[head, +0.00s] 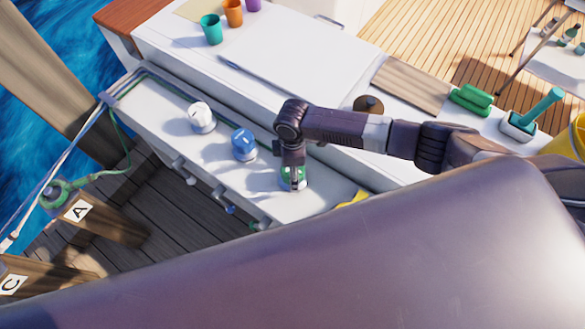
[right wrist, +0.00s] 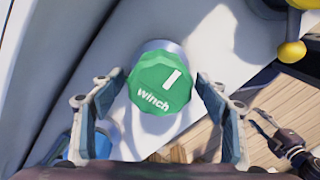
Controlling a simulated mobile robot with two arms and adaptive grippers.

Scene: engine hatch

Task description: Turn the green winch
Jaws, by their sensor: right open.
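The green winch (right wrist: 160,83) has a faceted green cap with a white bar and the word "winch" on top. My right gripper (right wrist: 158,88) is open, with one finger on each side of the cap and a visible gap to each. In the head view my right gripper (head: 293,175) points down over the green winch (head: 301,184) and hides much of it. The left gripper does not show in the head view.
A blue winch (head: 243,144) and a white winch (head: 201,117) stand in the same row on the white side deck (head: 222,178). A yellow knob (right wrist: 291,51) is close by. Cups, a green brush and a wooden board (head: 411,84) lie on the raised deck behind.

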